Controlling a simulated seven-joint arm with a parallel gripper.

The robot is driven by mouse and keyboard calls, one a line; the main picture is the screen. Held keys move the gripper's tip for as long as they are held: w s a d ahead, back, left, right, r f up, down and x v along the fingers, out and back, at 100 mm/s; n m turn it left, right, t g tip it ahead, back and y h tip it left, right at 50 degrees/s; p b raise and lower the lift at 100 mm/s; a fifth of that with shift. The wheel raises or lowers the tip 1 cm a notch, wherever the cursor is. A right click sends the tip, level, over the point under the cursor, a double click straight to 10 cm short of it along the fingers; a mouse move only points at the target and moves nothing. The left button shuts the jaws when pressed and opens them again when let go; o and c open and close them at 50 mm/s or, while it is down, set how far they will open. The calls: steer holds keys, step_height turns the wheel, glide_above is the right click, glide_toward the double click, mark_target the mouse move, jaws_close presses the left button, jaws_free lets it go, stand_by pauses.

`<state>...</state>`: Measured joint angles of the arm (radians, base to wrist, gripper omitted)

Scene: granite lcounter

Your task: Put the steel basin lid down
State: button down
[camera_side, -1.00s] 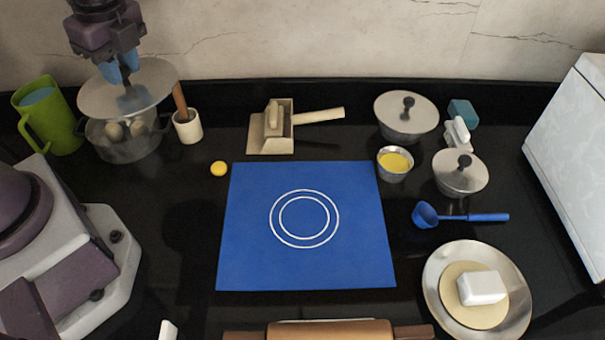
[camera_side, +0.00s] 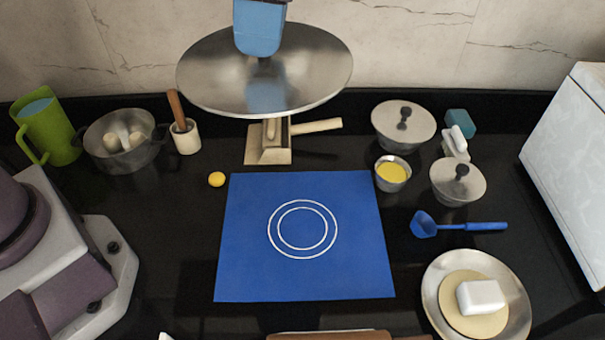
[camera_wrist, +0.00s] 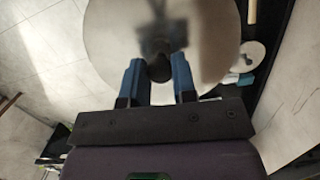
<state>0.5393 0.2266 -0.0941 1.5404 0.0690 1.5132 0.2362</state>
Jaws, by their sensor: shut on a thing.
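The steel basin lid (camera_side: 215,75) is a wide shiny disc held in the air at the upper middle of the side view, slightly tilted. My gripper (camera_side: 261,55) is shut on its dark knob from above. The wrist view shows the lid (camera_wrist: 110,35) filling the top, with the knob between the blue fingers of my gripper (camera_wrist: 159,72). The steel basin (camera_side: 139,158) stands uncovered at the back left, with several pale rounded things in it. A blue mat (camera_side: 245,270) with two white rings lies on the counter, in front of and below the lid.
A wooden press (camera_side: 266,152) stands partly behind the lid. A mortar with pestle (camera_side: 186,137) and a green jug (camera_side: 50,130) are at left. Two lidded pots (camera_side: 386,118) (camera_side: 447,177), a yellow-filled bowl (camera_side: 392,173) and a blue ladle (camera_side: 470,227) are at right. The mat is bare.

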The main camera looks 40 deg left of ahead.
step_height(320, 180, down, 13)
steer(key=a+m+t, duration=0.2)
steer(key=m, duration=0.9)
steer(key=m+h, duration=0.1)
steer(key=m, duration=1.4)
glide_above(327, 225)
steer(key=s, duration=0.1)
steer(key=shift+t, duration=0.4)
step_height(327, 225, down, 18)
steer(key=shift+s+a+f, duration=0.1)
steer(key=shift+a, duration=0.05)
steer(key=shift+f, duration=0.2)
steer(key=shift+w+f, duration=0.15)
steer(key=shift+f, duration=0.65)
steer(key=shift+w+f, duration=0.1)
steer(key=shift+f, duration=0.7)
steer(key=shift+f, duration=0.1)
